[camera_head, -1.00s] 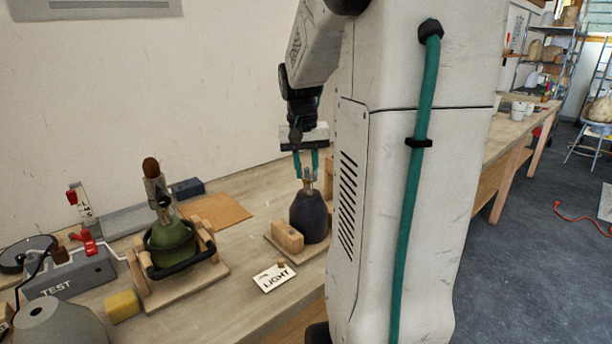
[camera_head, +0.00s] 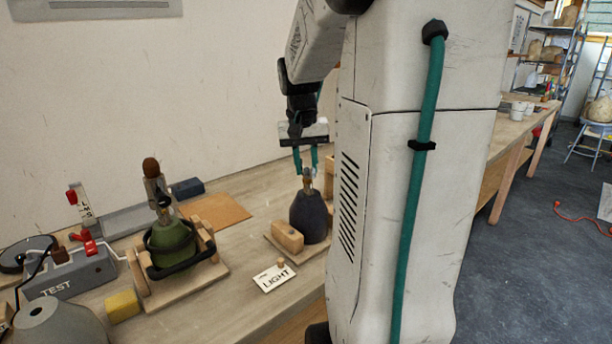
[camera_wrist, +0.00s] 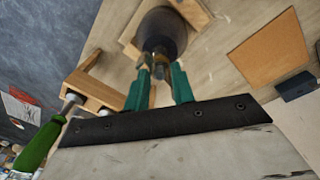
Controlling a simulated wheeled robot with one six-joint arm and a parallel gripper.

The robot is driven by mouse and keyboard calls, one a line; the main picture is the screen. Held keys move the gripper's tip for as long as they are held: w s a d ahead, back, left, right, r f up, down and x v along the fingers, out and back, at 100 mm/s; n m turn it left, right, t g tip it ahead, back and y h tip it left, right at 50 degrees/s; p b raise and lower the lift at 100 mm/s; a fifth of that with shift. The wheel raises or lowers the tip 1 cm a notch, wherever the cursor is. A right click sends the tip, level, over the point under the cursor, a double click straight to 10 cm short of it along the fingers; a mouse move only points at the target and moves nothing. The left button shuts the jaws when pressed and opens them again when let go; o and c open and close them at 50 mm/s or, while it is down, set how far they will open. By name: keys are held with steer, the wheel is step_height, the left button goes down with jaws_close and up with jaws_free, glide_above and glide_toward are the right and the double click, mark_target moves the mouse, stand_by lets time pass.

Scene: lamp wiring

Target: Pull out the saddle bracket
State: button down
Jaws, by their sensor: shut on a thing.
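A dark bulbous lamp body (camera_head: 309,218) stands upright on a wooden board on the bench, with a narrow metal neck at its top. My gripper (camera_head: 306,171) points down over this neck, its two teal fingers close together. The saddle bracket (camera_head: 307,173) is a small metal piece at the fingertips, and they are shut on it. In the wrist view the fingertips of my gripper (camera_wrist: 161,71) meet at the small metal parts above the lamp body (camera_wrist: 160,28). I cannot tell whether the bracket still touches the neck.
A wooden block (camera_head: 288,237) sits beside the lamp, and a LIGHT card (camera_head: 273,277) lies in front. A green lamp (camera_head: 172,240) in a wooden cradle stands left, near a grey TEST box (camera_head: 70,275). A wooden rack (camera_wrist: 95,93) and green-handled tool (camera_wrist: 40,147) are close in the wrist view.

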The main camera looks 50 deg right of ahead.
steer(key=shift+r, duration=0.15)
steer(key=shift+a+r, duration=0.15)
steer(key=shift+r, duration=1.25)
steer(key=shift+a+r, duration=0.15)
steer(key=shift+r, duration=1.2)
steer(key=shift+w, duration=0.1)
